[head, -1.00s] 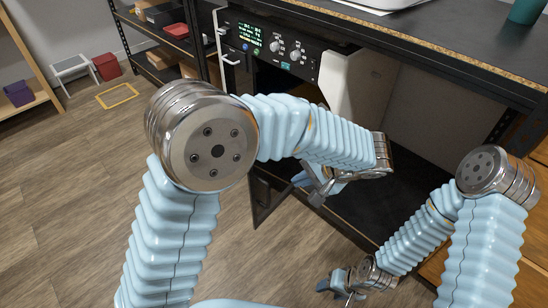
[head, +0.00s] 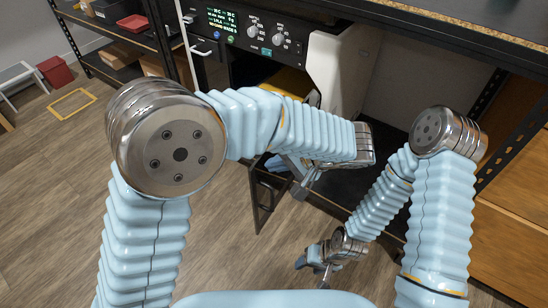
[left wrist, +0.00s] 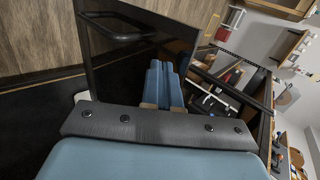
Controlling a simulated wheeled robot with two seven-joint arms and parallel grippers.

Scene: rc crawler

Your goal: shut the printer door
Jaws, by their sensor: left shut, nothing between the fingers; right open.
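The printer (head: 341,75) stands under the dark worktop, with a dark control panel (head: 245,32) on its front. Its door (head: 262,205) is open and stands out from the opening, seen nearly edge-on in the head view. The left wrist view shows the dark, glossy door panel (left wrist: 108,62) with a bar handle (left wrist: 110,28). My left gripper (left wrist: 163,82) is shut and empty, its blue fingers in front of the panel; I cannot tell if they touch it. In the head view my left wrist hides much of the opening. My right gripper (head: 312,268) is open and low, over the floor.
A shelf rack (head: 100,60) with a red tray (head: 139,24) stands at the back left. A red bin (head: 56,71) and a yellow floor outline (head: 72,104) lie farther left. Wooden drawers (head: 515,225) are at the right. The wood floor at left is clear.

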